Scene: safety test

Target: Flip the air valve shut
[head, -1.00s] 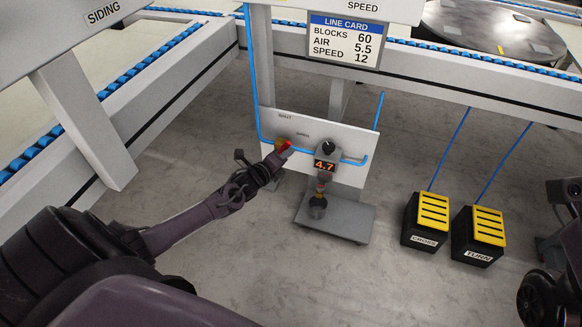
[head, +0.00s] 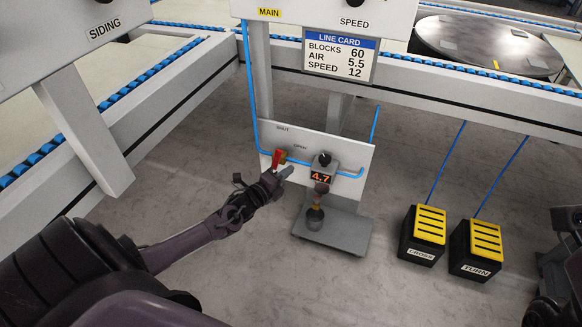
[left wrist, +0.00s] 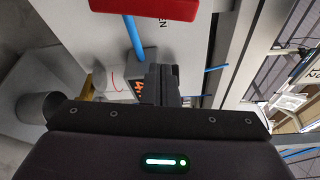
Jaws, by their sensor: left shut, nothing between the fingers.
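The air valve has a red handle (head: 276,160) on a yellowish body, on the left part of a white panel (head: 345,150) marked SHUT and OPEN. The handle looks roughly upright in the head view, its lower end close to my left gripper. My left gripper (head: 286,173) is shut and empty, just below and right of the handle; contact cannot be told. In the left wrist view the red handle (left wrist: 130,8) crosses the top edge, apart from the shut fingers (left wrist: 160,82). The display (head: 321,178) on the panel reads 4.7.
A dark knob (head: 325,159) sits above the display. A grey shelf (head: 345,232) juts out below the panel. A blue hose (head: 251,90) runs to the panel. The line card (head: 340,59) lists AIR 5.5. Two pedals (head: 423,235) stand on the floor at right. Parts of my right arm show at the right edge.

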